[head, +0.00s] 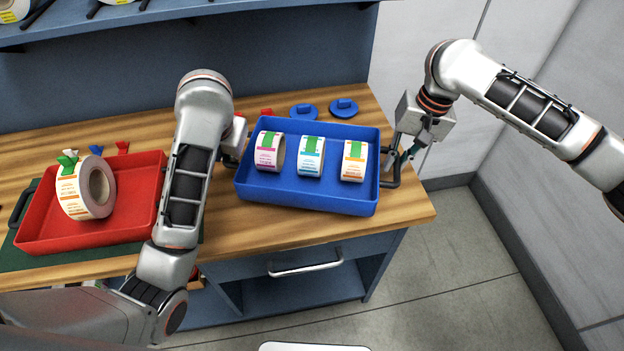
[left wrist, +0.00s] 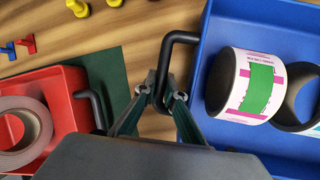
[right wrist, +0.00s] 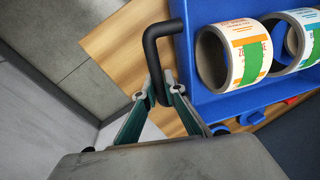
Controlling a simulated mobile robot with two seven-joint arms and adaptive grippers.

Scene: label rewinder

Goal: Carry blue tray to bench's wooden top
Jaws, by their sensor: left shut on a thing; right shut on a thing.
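The blue tray (head: 300,198) is over the right part of the bench's wooden top (head: 420,207); I cannot tell whether it touches the wood. Three label rolls stand in it: a magenta-marked roll (head: 268,152), a cyan-marked roll (head: 310,157) and an orange-marked roll (head: 353,162). My left gripper (left wrist: 162,92) is shut on the tray's black left handle (left wrist: 168,58). In the head view my left arm partly hides that handle. My right gripper (right wrist: 160,86) is shut on the tray's black right handle (right wrist: 152,50), near the bench's right edge.
A red tray (head: 125,226) with a large label roll (head: 86,188) sits at the left on a green mat (head: 20,258). Blue discs (head: 343,107) and small coloured pieces (head: 122,147) lie behind the trays. A blue shelf (head: 150,18) runs above. Right of the bench is open floor.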

